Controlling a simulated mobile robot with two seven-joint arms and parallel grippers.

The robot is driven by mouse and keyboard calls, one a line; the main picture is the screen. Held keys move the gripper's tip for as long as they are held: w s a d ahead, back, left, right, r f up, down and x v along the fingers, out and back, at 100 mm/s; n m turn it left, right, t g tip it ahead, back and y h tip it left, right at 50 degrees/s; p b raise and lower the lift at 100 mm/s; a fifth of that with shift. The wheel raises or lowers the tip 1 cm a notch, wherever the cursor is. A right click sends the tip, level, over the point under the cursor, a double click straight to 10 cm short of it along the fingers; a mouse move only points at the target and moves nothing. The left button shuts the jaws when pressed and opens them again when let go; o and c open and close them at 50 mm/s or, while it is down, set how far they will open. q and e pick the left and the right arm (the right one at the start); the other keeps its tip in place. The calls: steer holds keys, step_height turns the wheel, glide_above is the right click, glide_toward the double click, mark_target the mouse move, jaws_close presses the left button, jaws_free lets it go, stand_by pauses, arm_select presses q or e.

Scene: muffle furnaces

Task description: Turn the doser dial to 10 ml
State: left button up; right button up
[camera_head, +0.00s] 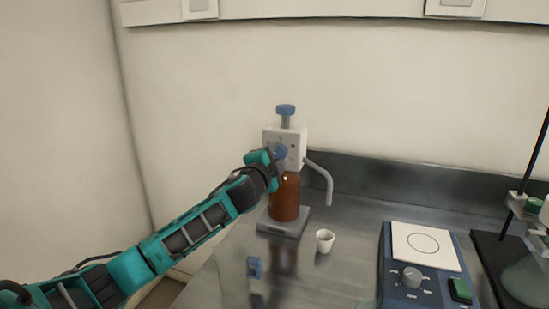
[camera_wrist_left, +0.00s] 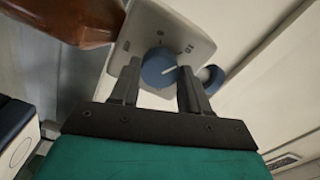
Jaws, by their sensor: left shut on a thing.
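The doser is a white block (camera_head: 297,136) with a blue knob (camera_head: 285,109) on top and a grey spout on its right side, mounted on a brown bottle (camera_head: 286,200). Its blue dial (camera_wrist_left: 159,69) has a white pointer line and sits on the white face with printed numbers, partly readable. My left gripper (camera_head: 276,157) is at the front of the doser. In the left wrist view its two fingers (camera_wrist_left: 156,82) lie either side of the dial, shut on it. The pointer line points right in that view. My right gripper is not in view.
The bottle stands on a grey base (camera_head: 283,222). A small white cup (camera_head: 325,240) stands below and near the spout. A blue hotplate stirrer (camera_head: 424,266) is at the right, with a stand and flask beyond it. A wall is close behind.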

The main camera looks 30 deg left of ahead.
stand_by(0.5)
arm_select(q)
steer(key=o, duration=1.1)
steer(key=shift+c, duration=0.2)
steer(key=b+v, duration=0.1)
steer(key=v, duration=1.2)
steer(key=shift+f, duration=0.1)
